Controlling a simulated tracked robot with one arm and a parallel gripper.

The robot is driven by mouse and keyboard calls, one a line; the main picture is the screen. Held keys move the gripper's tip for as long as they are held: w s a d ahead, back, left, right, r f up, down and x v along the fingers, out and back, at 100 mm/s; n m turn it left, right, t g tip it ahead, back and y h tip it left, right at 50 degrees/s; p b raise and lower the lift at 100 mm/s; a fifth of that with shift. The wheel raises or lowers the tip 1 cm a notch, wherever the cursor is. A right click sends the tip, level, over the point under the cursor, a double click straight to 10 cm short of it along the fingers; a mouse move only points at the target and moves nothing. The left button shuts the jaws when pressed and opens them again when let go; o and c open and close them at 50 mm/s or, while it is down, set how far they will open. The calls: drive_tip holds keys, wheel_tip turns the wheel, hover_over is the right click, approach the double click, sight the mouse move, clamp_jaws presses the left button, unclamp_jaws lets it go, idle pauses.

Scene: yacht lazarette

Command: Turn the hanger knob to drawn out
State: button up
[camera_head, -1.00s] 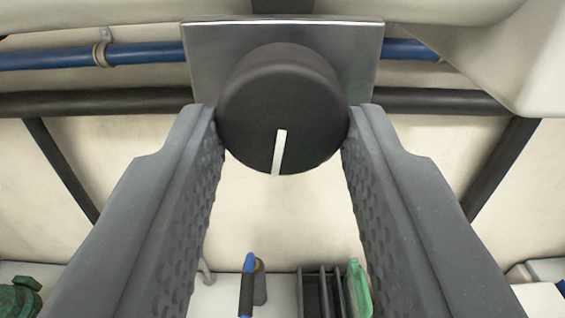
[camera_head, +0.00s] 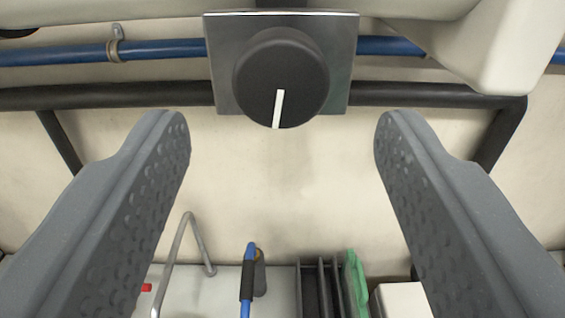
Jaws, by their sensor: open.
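The hanger knob (camera_head: 280,78) is a round black knob with a white pointer line. It sits on a square grey metal plate (camera_head: 222,60) at the top middle of the view. The white line points down, leaning very slightly left at its lower end. My gripper (camera_head: 282,135) is open wide, with its two grey dimpled fingers left and right below the knob. Both fingers are clear of the knob and nothing is between them.
A blue pipe (camera_head: 70,54) and a black pipe (camera_head: 110,96) run across behind the plate. A pale moulded block (camera_head: 497,50) juts out at upper right. Below are a blue-and-black handled tool (camera_head: 247,285), a dark slotted rack (camera_head: 312,290), a green item (camera_head: 355,285) and a bent grey rod (camera_head: 180,245).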

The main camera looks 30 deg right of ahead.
drive_tip(key=b+v, duration=0.7)
drive_tip(key=v, duration=0.3)
drive_tip(key=shift+s+a, duration=0.2)
